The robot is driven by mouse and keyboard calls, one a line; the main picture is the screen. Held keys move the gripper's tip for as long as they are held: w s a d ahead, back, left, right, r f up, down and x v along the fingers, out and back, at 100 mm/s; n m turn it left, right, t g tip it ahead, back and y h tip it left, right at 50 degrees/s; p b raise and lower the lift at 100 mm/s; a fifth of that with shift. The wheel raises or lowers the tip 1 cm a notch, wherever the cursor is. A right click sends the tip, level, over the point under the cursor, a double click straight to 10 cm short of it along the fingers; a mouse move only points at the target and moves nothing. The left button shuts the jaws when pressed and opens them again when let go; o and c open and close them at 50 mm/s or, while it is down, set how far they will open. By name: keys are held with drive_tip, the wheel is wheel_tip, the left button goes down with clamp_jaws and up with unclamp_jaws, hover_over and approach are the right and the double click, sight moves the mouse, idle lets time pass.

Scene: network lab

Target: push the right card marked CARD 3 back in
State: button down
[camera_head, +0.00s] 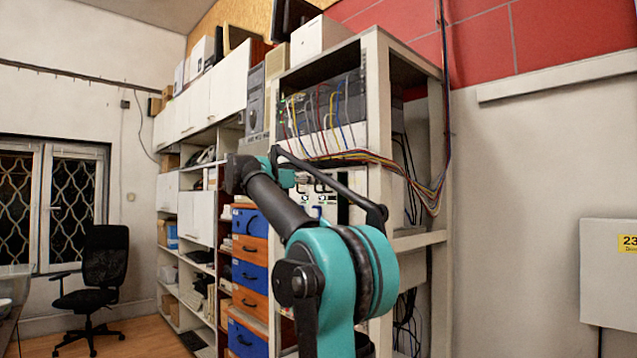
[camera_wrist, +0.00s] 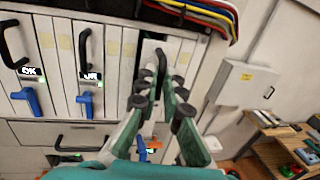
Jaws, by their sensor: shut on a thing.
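The right card (camera_wrist: 172,47) is in the rack's card row in the wrist view, with a dark gap beside its upper part. Its black handle (camera_wrist: 161,63) lies between the fingers of my gripper (camera_wrist: 161,88), which is shut on it. The fingers and black pads cover most of the card's front, so no CARD 3 marking can be read. A blue lever (camera_wrist: 142,150) and an orange piece show low between the fingers. In the head view the rack's card row (camera_head: 322,187) is partly behind my arm, and my gripper is hard to make out.
Two other cards with black handles (camera_wrist: 84,50) and blue levers (camera_wrist: 87,103) stand to the left. Coloured cables (camera_wrist: 200,12) run above the cards and hang down the rack's right side (camera_head: 425,185). A wall box (camera_wrist: 243,84) is to the right.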

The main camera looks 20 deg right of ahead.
sight(329, 191)
drive_tip(key=d, duration=0.1)
drive_tip(key=w+d, duration=0.1)
drive_tip(key=d, duration=0.2)
drive_tip(key=shift+w, duration=0.25)
drive_tip(key=c, duration=1.7)
unclamp_jaws()
drive_tip(key=a, duration=0.4)
drive_tip(key=s+a, duration=0.1)
drive_tip(key=a, duration=0.3)
drive_tip(key=s+a, duration=0.1)
drive_tip(key=a, duration=0.3)
drive_tip(key=shift+w, duration=0.1)
